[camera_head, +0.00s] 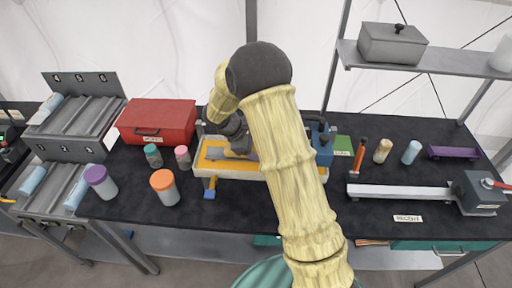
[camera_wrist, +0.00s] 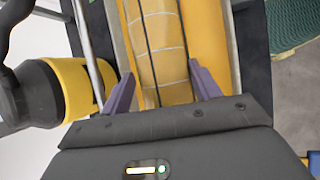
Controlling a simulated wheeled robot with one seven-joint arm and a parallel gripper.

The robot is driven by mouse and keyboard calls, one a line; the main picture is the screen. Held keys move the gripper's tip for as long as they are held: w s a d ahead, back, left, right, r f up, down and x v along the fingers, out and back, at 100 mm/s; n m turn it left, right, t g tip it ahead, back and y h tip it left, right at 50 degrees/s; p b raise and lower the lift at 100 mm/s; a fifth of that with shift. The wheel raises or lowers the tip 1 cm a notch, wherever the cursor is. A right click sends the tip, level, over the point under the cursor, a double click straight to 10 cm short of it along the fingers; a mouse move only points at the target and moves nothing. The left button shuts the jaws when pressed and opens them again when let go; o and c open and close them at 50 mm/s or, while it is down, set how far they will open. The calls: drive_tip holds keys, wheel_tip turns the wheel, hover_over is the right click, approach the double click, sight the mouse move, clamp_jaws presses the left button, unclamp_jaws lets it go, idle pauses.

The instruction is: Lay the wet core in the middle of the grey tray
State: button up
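In the wrist view, a tan, banded cylinder (camera_wrist: 163,40) with dark lengthwise lines lies along an orange trough (camera_wrist: 199,30). It looks like a core; I cannot tell whether it is wet. My gripper (camera_wrist: 162,72) is open, with its purple fingers on either side of it, and I see no firm contact. In the head view the cream, orange-topped trough (camera_head: 206,168) is mid-bench, and my arm hides most of the trough and gripper. At the left, a grey, channelled tray (camera_head: 84,122) holds a pale blue roll (camera_head: 46,109) at its left side.
A lower grey tray (camera_head: 57,190) holds pale blue rolls. A red box (camera_head: 157,122), an orange-lidded jar (camera_head: 165,187) and a purple-lidded jar (camera_head: 101,182) stand between the trays and trough. A long grey rail (camera_head: 400,192) lies right. Bare black bench shows in front of the trough.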

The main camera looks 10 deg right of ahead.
drive_tip(key=shift+s+a+f, duration=0.2)
drive_tip(key=shift+s+f, duration=0.2)
drive_tip(key=shift+f, duration=0.25)
drive_tip(key=shift+w+a+r, duration=0.1)
drive_tip(key=shift+a+r, duration=0.1)
drive_tip(key=w+d+b+v, duration=0.1)
drive_tip(key=b+v, duration=0.3)
drive_tip(key=v, duration=1.3)
drive_tip(key=shift+s+a+r, duration=0.15)
drive_tip(key=shift+s+r, duration=0.1)
drive_tip(key=shift+r, duration=0.4)
drive_tip(key=shift+w, duration=0.1)
drive_tip(key=shift+a, duration=0.1)
